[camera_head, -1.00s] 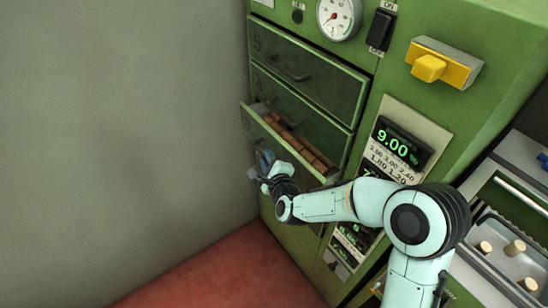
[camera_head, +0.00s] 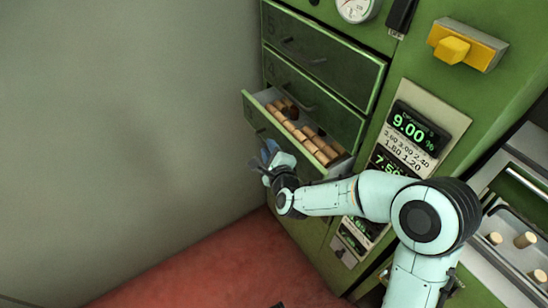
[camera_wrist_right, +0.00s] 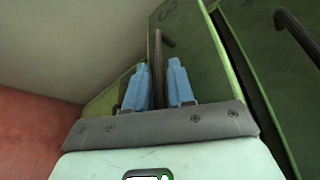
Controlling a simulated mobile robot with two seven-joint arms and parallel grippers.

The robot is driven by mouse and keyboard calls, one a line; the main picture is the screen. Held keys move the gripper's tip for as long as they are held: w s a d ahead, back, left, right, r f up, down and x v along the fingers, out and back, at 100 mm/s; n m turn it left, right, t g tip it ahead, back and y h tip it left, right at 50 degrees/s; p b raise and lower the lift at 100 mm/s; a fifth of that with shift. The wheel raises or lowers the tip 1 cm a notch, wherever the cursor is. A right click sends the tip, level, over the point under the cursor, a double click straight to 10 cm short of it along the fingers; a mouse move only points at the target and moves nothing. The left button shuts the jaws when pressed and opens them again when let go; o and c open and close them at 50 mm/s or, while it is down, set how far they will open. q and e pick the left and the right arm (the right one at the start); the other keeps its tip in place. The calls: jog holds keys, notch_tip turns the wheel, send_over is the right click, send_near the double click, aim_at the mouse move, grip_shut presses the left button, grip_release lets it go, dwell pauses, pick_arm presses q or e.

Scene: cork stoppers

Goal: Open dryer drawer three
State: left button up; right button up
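A green drawer (camera_head: 262,120) below two shut drawers stands pulled out of the dryer cabinet, with several corks (camera_head: 305,130) in it. Its number cannot be read in the head view. My right gripper (camera_head: 268,153) is at the front of this drawer, its blue fingers pointing at it. In the right wrist view the two blue fingers (camera_wrist_right: 158,80) stand on either side of a dark bar handle (camera_wrist_right: 158,50), close to it. The drawer front (camera_wrist_right: 190,35) lies beyond. My left gripper is out of view.
Shut drawers (camera_head: 318,55) sit above. Green displays (camera_head: 412,130) and a yellow knob (camera_head: 452,50) are to the right. A tray (camera_head: 500,243) with loose corks stands at the lower right. The wall (camera_head: 120,130) is left, with red floor (camera_head: 215,265) below.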

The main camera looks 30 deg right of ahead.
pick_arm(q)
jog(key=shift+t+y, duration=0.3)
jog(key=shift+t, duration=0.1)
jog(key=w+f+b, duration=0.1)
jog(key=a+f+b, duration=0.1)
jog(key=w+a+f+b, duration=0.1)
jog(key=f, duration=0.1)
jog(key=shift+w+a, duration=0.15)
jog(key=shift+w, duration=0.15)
pick_arm(e)
jog(key=v, duration=1.3)
jog(key=shift+r, duration=0.15)
